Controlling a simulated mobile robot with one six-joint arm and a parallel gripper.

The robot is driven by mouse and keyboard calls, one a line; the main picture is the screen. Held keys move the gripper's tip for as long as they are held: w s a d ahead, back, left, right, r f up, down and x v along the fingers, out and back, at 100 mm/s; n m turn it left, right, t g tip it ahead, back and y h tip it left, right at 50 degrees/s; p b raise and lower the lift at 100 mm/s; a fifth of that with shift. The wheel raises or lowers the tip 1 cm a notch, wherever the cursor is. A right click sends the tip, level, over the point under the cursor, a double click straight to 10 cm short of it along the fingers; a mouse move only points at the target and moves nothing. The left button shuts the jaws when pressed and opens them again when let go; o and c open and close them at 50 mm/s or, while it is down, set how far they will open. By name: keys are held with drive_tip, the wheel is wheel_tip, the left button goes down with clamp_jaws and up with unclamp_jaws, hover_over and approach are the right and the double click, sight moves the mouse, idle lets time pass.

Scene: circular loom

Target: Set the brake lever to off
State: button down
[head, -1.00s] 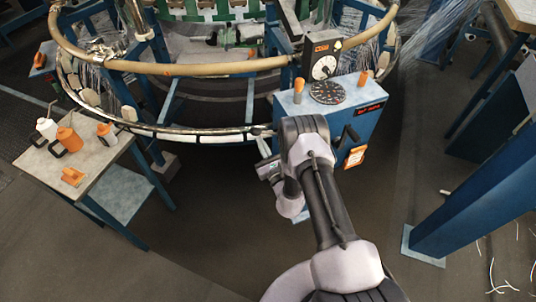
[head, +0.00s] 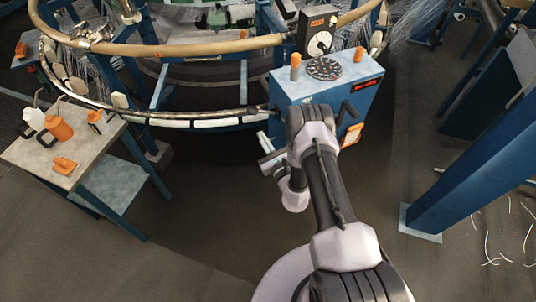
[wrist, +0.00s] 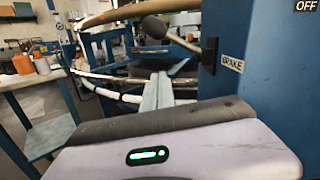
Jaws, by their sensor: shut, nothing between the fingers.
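The brake lever (wrist: 178,35) shows in the wrist view as a rod with a dark round knob. A BRAKE label (wrist: 232,62) is beside the pivot, and an OFF sign (wrist: 306,5) is at the upper right corner. My gripper (wrist: 161,78) is shut and empty, below the lever and apart from it in the picture.
The loom's ring (head: 200,118) curves left of the box. A side table (head: 98,158) with bottles stands at the left. A blue post (head: 480,165) stands at the right. The floor between is clear.

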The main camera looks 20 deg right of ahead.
drive_tip(key=s+d+p, duration=0.1)
drive_tip(key=s+p, duration=0.1)
drive_tip(key=s, duration=0.4)
drive_tip(key=shift+s+d+f, duration=0.2)
drive_tip(key=shift+s+d, duration=0.1)
